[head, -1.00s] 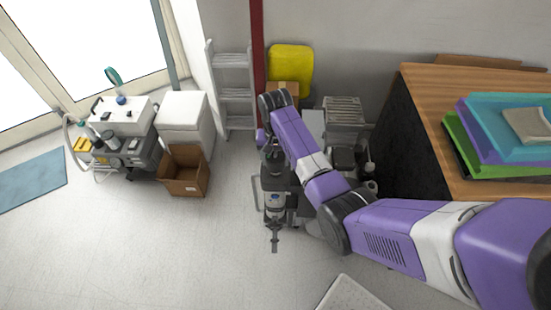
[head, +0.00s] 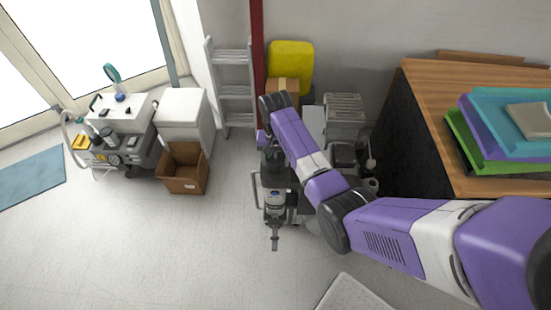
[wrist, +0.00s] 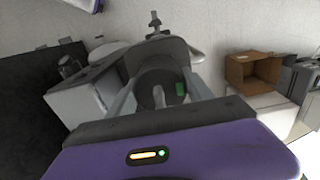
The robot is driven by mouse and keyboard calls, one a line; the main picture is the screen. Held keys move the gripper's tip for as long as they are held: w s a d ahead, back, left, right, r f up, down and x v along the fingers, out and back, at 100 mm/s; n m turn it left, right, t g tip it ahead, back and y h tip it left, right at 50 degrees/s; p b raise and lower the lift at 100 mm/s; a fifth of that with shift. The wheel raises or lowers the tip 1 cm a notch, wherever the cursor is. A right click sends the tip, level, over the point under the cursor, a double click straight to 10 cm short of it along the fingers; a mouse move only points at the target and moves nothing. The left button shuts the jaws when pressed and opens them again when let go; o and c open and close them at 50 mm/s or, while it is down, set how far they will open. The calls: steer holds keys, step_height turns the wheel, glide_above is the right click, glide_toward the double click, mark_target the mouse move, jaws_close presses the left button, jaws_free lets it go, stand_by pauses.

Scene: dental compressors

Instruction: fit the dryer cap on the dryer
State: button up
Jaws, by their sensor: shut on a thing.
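My gripper (wrist: 160,94) points down at the end of my purple arm, with its two grey fingers on either side of a dark round piece. This piece, which appears to be the dryer cap (wrist: 155,92), has a small green patch beside it. I cannot tell whether cap and dryer touch.
An open cardboard box (head: 183,172) and a white cabinet (head: 185,118) stand to the left. A grey step ladder (head: 231,85) stands behind. A wooden-topped bench (head: 430,115) is on the right. The floor at front left is clear.

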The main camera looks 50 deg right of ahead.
steer(key=shift+f+b, duration=0.3)
steer(key=shift+f, duration=0.3)
steer(key=o, duration=1.6)
steer(key=shift+r, duration=0.1)
steer(key=shift+c, duration=0.2)
steer(key=shift+r, duration=3.9)
